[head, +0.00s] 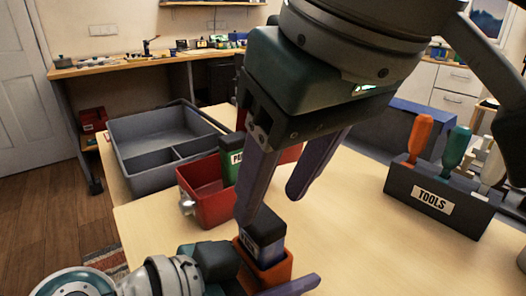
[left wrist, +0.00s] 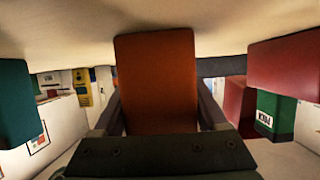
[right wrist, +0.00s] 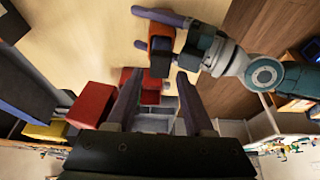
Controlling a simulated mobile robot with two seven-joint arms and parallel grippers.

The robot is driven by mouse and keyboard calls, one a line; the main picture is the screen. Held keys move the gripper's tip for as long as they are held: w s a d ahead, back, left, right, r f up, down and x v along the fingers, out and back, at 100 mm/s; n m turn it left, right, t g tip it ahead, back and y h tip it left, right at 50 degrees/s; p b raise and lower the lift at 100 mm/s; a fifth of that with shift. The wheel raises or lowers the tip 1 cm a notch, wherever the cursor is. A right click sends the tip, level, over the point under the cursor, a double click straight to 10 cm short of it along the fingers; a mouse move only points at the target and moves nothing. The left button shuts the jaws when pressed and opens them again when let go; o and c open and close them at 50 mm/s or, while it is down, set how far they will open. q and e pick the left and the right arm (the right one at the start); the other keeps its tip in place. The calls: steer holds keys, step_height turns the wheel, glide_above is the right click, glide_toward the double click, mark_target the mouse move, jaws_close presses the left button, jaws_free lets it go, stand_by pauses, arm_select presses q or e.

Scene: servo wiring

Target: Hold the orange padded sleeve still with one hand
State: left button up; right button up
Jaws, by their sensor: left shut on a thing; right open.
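The orange padded sleeve (head: 279,270) is at the front of the table in the head view. A dark blue block with a pale label (head: 266,243) stands upright in its open top. My left gripper (head: 285,276) is shut on the sleeve, partly hidden by it. The sleeve (left wrist: 155,80) also fills the middle of the left wrist view, between the fingers. My right gripper (head: 274,209) is open and empty, fingers pointing down above the block. One finger overlaps the block in the head view; contact is unclear. The right wrist view shows the sleeve (right wrist: 161,33) beyond the open fingers.
A red bin (head: 205,205) with a green labelled box (head: 243,165) stands behind the sleeve. A grey divided tray (head: 130,129) is at the back left. A TOOLS rack (head: 437,202) with upright handles stands at the right. The tabletop right of the sleeve is clear.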

mark_target(263, 217)
steer(key=shift+x, duration=2.3)
jaws_close()
